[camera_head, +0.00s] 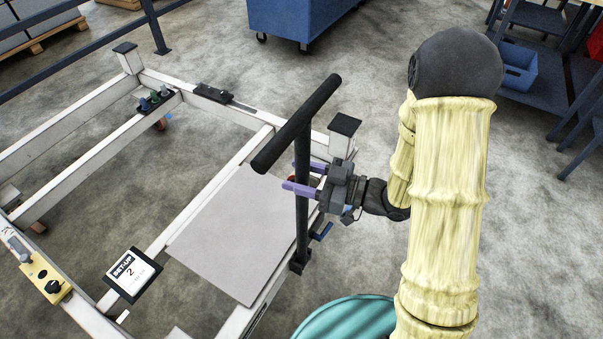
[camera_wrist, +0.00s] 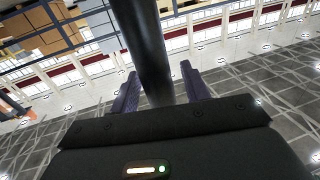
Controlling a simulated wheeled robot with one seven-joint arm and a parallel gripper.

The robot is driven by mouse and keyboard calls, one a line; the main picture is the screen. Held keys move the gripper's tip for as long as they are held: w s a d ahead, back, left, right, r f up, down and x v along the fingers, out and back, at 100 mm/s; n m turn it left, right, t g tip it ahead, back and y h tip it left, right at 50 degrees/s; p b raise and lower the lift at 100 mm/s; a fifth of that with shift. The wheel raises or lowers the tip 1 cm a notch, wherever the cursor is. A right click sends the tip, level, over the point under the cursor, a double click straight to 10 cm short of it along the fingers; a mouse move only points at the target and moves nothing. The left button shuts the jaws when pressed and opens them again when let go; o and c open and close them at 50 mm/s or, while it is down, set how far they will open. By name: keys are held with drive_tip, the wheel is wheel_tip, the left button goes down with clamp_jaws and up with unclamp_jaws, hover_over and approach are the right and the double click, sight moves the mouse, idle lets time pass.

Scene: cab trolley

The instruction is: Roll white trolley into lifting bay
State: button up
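The white trolley (camera_head: 219,113) is a low frame of white beams on the left and middle of the head view. A black T-shaped handle stands up from its near right side, with a thick crossbar (camera_head: 297,124) on a thin post (camera_head: 302,222). My gripper (camera_head: 296,177) is at the post, below the crossbar, with one purple finger on each side of it. In the wrist view the dark post (camera_wrist: 150,55) stands between the fingers, with a gap visible on the right, so the gripper is open around it. I cannot make out the lifting bay.
A grey panel (camera_head: 235,235) and a sign marked 2 (camera_head: 132,273) lie on the trolley frame. A blue cart (camera_head: 300,18) stands behind, a dark rack with a blue bin (camera_head: 518,68) at the right. A dark blue rail (camera_head: 75,49) runs at upper left. Bare concrete lies between.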

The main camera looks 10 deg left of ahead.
drive_tip(key=shift+o, duration=0.4)
drive_tip(key=shift+d, duration=0.1)
drive_tip(key=shift+d, duration=0.55)
drive_tip(key=p+v, duration=0.1)
drive_tip(key=v, duration=1.5)
drive_tip(key=shift+s, duration=0.2)
